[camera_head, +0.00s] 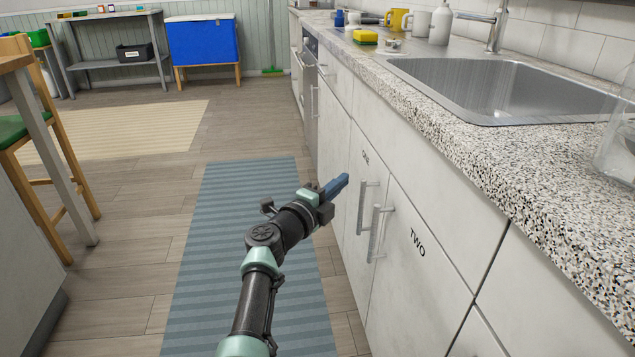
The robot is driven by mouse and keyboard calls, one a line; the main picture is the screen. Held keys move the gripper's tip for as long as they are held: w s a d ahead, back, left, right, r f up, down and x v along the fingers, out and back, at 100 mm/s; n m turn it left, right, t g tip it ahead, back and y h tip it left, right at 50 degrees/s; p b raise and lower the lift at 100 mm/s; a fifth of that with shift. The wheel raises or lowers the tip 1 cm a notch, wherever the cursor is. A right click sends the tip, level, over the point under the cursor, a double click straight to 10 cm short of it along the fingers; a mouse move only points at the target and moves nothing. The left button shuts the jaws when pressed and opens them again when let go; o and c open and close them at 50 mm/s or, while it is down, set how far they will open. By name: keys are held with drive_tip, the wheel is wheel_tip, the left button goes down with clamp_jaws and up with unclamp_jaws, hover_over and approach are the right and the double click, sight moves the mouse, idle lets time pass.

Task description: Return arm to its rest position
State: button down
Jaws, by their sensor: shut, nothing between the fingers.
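My gripper (340,183) is in the middle of the head view, at the end of my black and pale green arm. Its blue fingers are shut with nothing between them. It points up and to the right, in front of the white cabinet door marked ONE (367,185). The fingertips look close to that door's vertical handle (363,207), but I cannot tell the exact gap. The door marked TWO (420,265) is to the right, with its own handle (378,233). Both doors look closed.
A speckled counter (455,125) runs along the right, with a steel sink (500,88), a yellow sponge (365,37), mugs (397,20) and a white bottle (440,24). A blue striped rug (215,260) lies below my arm. A wooden stool (50,150) stands left. The floor between is clear.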

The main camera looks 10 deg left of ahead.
drive_tip(key=s+a, duration=0.4)
drive_tip(key=a, duration=0.4)
drive_tip(key=w+d+r+n+t+p, duration=0.1)
drive_tip(key=d+r+t, duration=0.15)
drive_tip(key=r, duration=0.45)
drive_tip(key=w+d+r+n+t, duration=0.1)
drive_tip(key=w+d+r+t, duration=0.15)
drive_tip(key=r, duration=0.45)
drive_tip(key=s+d+r+n+t+y+p, duration=0.1)
drive_tip(key=s+d+r+n+t+y, duration=0.2)
drive_tip(key=r, duration=0.5)
drive_tip(key=s+d+r+n+t+y, duration=0.1)
drive_tip(key=s+d+r+n, duration=0.35)
drive_tip(key=r, duration=0.45)
drive_tip(key=s+d+r+n+y+p, duration=0.15)
drive_tip(key=s+r+n, duration=0.3)
drive_tip(key=s, duration=0.45)
drive_tip(key=s+d+r+n+t, duration=0.1)
drive_tip(key=s+d+r+n, duration=0.3)
drive_tip(key=s, duration=0.5)
drive_tip(key=s+d+r+n+y, duration=0.15)
drive_tip(key=s+r+n, duration=0.3)
drive_tip(key=s, duration=0.45)
wheel_tip(320, 180, up, 39)
drive_tip(key=p, duration=3.8)
drive_tip(key=shift+s+d+f+h, duration=0.15)
drive_tip(key=shift+h, duration=0.25)
drive_tip(key=shift+m, duration=0.25)
